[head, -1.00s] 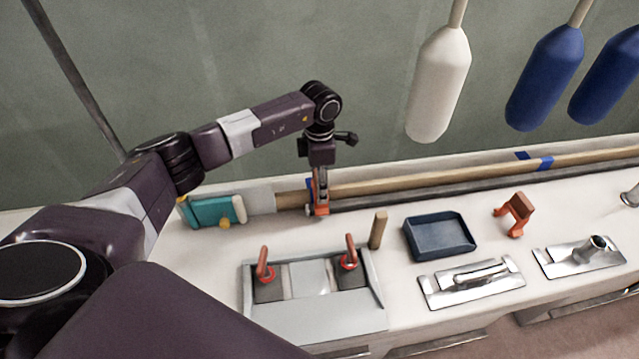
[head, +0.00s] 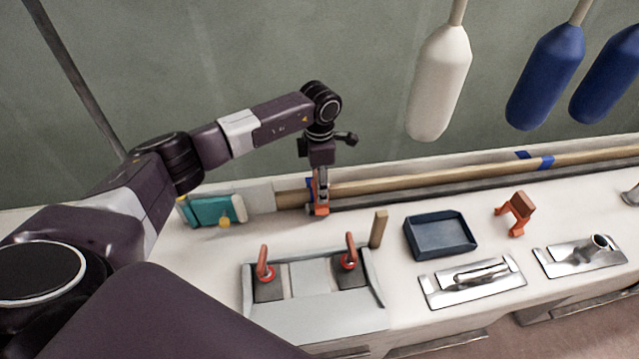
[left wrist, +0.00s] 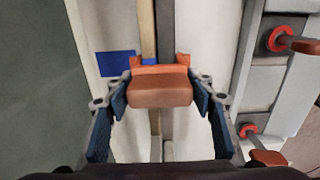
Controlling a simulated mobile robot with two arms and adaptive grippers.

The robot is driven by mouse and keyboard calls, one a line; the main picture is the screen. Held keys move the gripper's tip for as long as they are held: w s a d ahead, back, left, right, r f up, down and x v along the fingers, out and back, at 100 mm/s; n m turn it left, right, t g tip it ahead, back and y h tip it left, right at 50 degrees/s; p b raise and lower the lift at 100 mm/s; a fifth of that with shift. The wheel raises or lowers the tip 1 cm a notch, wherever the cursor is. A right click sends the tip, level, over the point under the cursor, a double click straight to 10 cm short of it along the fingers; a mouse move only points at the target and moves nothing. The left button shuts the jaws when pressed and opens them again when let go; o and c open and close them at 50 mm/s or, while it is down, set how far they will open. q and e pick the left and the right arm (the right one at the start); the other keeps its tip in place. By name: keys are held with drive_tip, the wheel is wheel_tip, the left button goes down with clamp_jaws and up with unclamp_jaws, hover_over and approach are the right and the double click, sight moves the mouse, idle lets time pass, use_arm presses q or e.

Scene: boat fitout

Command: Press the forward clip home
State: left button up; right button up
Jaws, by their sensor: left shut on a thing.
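My left gripper (head: 320,192) points down over the wooden batten (head: 430,179) near its left part. It is shut on an orange-red clip (head: 320,210), which sits low at the batten. In the left wrist view the clip (left wrist: 160,91) is between the two blue finger pads, across the line of the batten (left wrist: 147,30). The batten beneath the clip is hidden, so I cannot tell how far the clip is seated. Blue tape (left wrist: 117,64) shows beside the clip. A second orange clip (head: 518,212) stands loose on the white bench. My right gripper is not in view.
A grey fixture with two red-handled toggles (head: 315,318) lies in front of my gripper. A wooden peg (head: 378,229), a dark blue tray (head: 440,250) and metal plates (head: 472,283) are to the right. A teal item (head: 212,211) lies left. Fenders (head: 440,85) hang behind.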

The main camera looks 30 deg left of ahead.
use_arm(q)
drive_tip(key=shift+s+f+b, duration=0.15)
drive_tip(key=shift+f+b, duration=0.25)
drive_tip(key=shift+f, duration=0.25)
drive_tip(key=o, duration=1.6)
drive_tip(key=r, duration=1.1)
drive_tip(key=shift+w+r, duration=0.2)
drive_tip(key=shift+r, duration=0.35)
drive_tip(key=shift+s, duration=0.1)
